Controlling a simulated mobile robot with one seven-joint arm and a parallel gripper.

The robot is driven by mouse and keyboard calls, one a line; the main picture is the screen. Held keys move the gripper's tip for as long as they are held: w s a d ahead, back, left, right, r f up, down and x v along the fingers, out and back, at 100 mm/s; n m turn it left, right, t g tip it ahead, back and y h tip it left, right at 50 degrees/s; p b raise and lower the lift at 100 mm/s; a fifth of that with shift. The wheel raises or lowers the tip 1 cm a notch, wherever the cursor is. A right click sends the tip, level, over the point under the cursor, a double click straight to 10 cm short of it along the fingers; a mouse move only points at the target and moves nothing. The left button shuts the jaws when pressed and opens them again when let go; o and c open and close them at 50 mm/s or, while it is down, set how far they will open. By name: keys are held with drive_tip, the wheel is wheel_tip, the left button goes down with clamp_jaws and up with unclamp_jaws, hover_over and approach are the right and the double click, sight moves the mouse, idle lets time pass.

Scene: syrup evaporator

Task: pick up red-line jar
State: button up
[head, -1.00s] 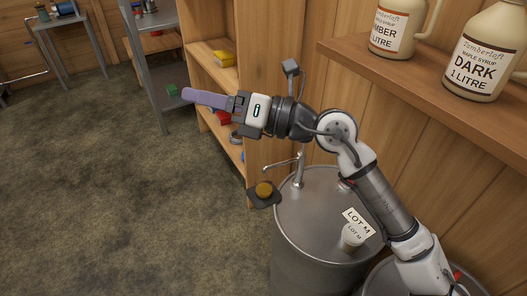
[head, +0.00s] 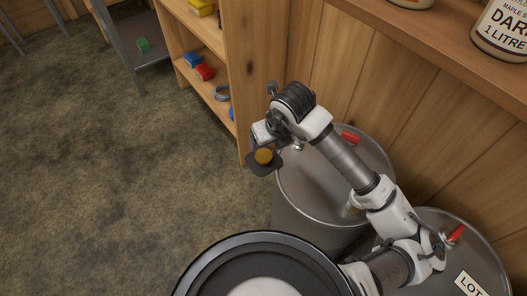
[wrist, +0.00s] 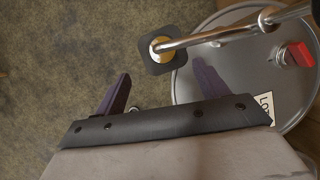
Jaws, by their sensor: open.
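I cannot make out a jar with a red line in any view. My gripper (wrist: 161,68) is open and empty in the wrist view, its two purple fingers apart and pointing at the floor and drum edge. In the head view my wrist hides the fingers. A dark square plate with an amber round top (head: 263,156) is beside the drum's left edge. It also shows in the wrist view (wrist: 151,62), just past the fingertips, with a metal spout (wrist: 205,36) reaching over it.
A steel drum (head: 318,185) with a red part (head: 350,136) stands below my arm. A second drum (head: 440,235) is at lower right. Syrup jugs (head: 503,32) stand on the wall shelf. A wooden shelf unit (head: 222,95) holds several small items.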

drive_tip(key=p+x, duration=0.2)
drive_tip(key=x, duration=0.6)
drive_tip(key=shift+w+d+f, duration=0.1)
drive_tip(key=shift+w+f, duration=0.05)
drive_tip(key=shift+f, duration=0.05)
drive_tip(key=shift+c, duration=0.4)
drive_tip(key=c, duration=1.5)
drive_tip(key=shift+r+b, duration=0.25)
drive_tip(key=shift+b, duration=0.15)
